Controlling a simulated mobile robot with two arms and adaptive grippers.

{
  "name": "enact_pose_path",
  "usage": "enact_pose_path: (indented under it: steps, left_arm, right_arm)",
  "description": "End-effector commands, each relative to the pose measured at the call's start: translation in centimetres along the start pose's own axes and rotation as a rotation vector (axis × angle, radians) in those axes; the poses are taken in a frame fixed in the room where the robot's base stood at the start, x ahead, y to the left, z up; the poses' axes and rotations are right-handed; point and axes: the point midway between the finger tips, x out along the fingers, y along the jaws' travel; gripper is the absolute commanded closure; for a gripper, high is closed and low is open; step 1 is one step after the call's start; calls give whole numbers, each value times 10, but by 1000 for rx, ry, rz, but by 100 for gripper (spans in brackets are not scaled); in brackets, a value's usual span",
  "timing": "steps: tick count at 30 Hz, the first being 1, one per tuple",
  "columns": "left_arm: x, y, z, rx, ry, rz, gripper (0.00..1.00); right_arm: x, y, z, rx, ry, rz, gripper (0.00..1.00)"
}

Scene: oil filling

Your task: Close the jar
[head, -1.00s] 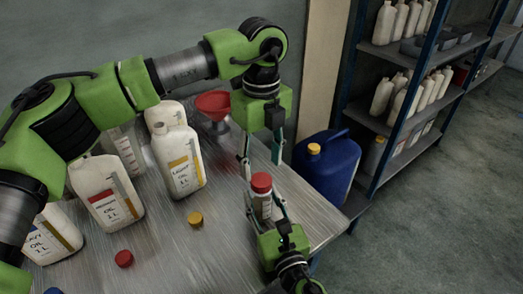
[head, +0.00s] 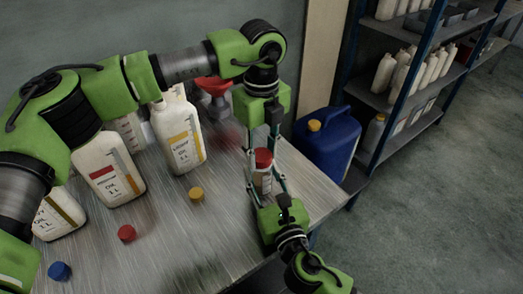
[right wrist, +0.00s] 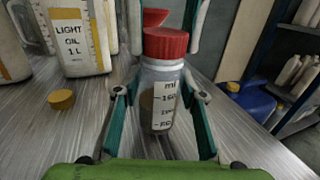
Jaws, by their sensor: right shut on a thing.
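The jar (head: 262,182) is clear with measuring marks and stands upright near the table's right edge. Its red lid (head: 263,158) sits level on top; how tightly cannot be told. My right gripper (head: 266,187) is shut on the jar body from the front, one finger on each side. The right wrist view shows the jar (right wrist: 161,100) between those fingers and the lid (right wrist: 165,43) above them. My left gripper (head: 262,150) points down from above, its fingers on either side of the lid. Whether they press on it cannot be told.
Oil canisters, including a light oil one (head: 184,140), stand at the left. A yellow cap (head: 196,194), another red cap (head: 127,233) and a blue cap (head: 60,271) lie on the table (head: 190,245). A red funnel (head: 213,88) is behind; a blue canister (head: 328,145) stands right.

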Motion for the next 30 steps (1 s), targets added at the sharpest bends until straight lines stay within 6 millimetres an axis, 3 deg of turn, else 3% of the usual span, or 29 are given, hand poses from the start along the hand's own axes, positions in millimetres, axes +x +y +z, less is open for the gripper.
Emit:
enact_pose_path:
  steps: [4, 8, 30]
  left_arm:
    - [0, 0, 0, 39, 0, 0, 93]
    - [0, 0, 0, 213, 0, 0, 93]
    - [1, 0, 0, 1684, 0, 0, 93]
  right_arm:
    - [0, 0, 0, 0, 1, 0, 100]
    - [0, 0, 0, 0, 1, 0, 100]
    - [0, 0, -1, 0, 1, -1, 100]
